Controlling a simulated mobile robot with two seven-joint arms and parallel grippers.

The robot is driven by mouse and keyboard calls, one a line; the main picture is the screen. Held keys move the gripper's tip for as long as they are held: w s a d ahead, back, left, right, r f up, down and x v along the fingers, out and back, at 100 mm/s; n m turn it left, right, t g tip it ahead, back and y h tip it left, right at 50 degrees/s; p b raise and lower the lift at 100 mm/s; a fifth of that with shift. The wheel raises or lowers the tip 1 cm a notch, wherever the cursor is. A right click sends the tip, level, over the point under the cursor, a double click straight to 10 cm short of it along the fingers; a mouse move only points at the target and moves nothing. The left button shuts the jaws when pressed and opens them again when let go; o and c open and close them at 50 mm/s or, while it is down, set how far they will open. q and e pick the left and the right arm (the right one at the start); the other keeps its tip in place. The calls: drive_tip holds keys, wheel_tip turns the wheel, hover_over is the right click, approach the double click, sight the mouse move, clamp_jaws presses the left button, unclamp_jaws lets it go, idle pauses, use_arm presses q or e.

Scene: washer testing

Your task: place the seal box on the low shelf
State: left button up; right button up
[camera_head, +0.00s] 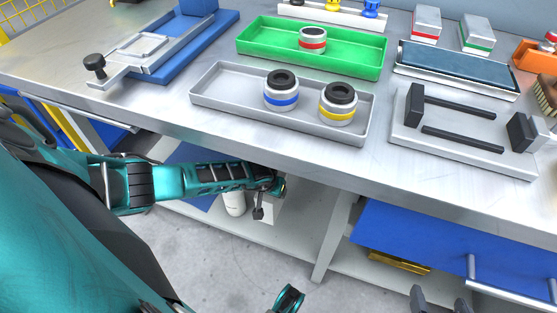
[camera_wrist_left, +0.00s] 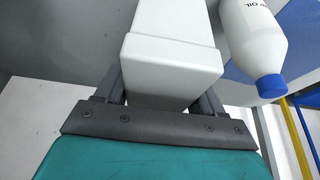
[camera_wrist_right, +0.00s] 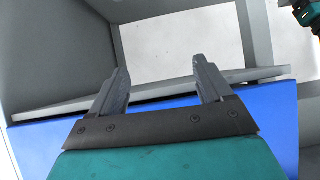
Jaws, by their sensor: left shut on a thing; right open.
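The seal box is a white box (camera_wrist_left: 175,60) between the fingers of my left gripper (camera_wrist_left: 162,92) in the left wrist view. The left gripper is shut on it. In the head view my left arm reaches under the workbench, over the low shelf (camera_head: 292,236); a pale patch beside the gripper (camera_head: 264,206) may be the box, mostly hidden. I cannot tell whether the box touches the shelf. My right gripper (camera_head: 440,300) is at the bottom right of the head view. It is open and empty in the right wrist view (camera_wrist_right: 160,68).
A white bottle (camera_head: 234,204) with a blue cap (camera_wrist_left: 270,86) stands close to the box. A grey leg (camera_head: 335,240) and a blue drawer (camera_head: 440,240) bound the shelf space on the right. Grey (camera_head: 205,98) and green (camera_head: 250,48) trays with seals lie on the bench top.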

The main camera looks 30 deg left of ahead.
use_arm(q)
wheel_tip(320, 180, down, 5)
drive_tip(key=shift+s+r+b, duration=0.1)
drive_tip(key=shift+b, duration=0.9)
drive_tip(key=shift+f, duration=0.25)
wheel_tip(320, 180, down, 3)
drive_tip(key=shift+r+b, duration=0.2)
drive_tip(key=shift+b, duration=0.75)
drive_tip(key=shift+f, duration=0.45)
use_arm(e)
drive_tip(key=shift+w+a+f+y, duration=0.2)
drive_tip(key=shift+a+f, duration=0.25)
drive_tip(key=shift+w+a+f+y, duration=0.15)
drive_tip(key=shift+a+f+y, duration=0.05)
drive_tip(key=shift+a+f, duration=0.25)
use_arm(q)
drive_tip(key=o, duration=1.5)
drive_tip(key=shift+f, duration=0.1)
drive_tip(key=shift+o, duration=0.8)
use_arm(e)
drive_tip(key=shift+s+d+f, duration=0.1)
drive_tip(key=shift+s+f, duration=0.05)
